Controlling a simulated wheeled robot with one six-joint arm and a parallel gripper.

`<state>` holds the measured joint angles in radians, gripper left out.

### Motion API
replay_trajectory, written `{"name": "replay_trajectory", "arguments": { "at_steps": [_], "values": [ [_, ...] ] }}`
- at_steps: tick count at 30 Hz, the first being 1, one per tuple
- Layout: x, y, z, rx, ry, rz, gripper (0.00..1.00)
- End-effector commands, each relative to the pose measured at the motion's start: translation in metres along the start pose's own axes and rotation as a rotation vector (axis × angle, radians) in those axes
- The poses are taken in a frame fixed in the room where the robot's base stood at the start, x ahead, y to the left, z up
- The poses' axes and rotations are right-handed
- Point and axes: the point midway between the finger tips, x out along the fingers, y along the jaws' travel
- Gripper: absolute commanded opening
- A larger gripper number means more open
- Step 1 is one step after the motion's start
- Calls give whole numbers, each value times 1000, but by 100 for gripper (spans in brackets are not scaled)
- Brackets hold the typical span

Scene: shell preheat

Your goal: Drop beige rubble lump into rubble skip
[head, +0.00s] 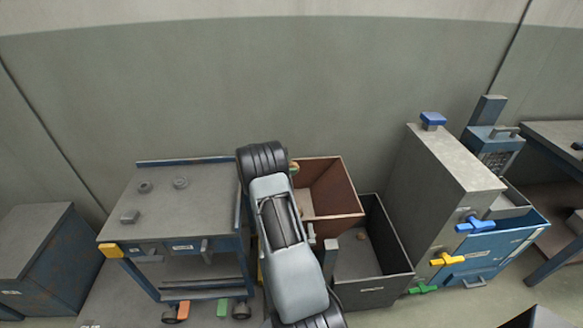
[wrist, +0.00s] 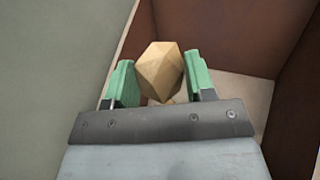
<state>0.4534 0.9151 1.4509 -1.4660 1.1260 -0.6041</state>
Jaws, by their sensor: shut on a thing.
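The beige rubble lump (wrist: 160,70) is a faceted block between the two green fingers of my gripper (wrist: 161,82) in the wrist view. My gripper is shut on it. Behind the lump the wrist view shows the inside of a reddish-brown open box (wrist: 235,45). In the head view this brown box (head: 338,180) stands just right of my arm, and my arm hides most of the gripper and lump. No readable label shows which one is the rubble skip.
A blue-framed cart (head: 160,215) with a few small items on top stands left of my arm. A tall grey cabinet (head: 440,170) with coloured handles and a blue drawer stands right of the bins. The wall is close behind the brown box.

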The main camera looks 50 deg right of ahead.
Motion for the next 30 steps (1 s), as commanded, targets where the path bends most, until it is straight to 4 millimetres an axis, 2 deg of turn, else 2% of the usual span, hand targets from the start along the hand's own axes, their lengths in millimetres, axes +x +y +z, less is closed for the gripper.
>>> {"name": "replay_trajectory", "arguments": {
  "at_steps": [3,8,24,30],
  "values": [
    [12,-5,-1,16,-10,-37,24],
    [17,-8,-7,21,-13,-48,24],
    [35,-19,-52,21,-12,-45,24],
    [36,-19,-53,21,-12,-44,24]
  ]
}}
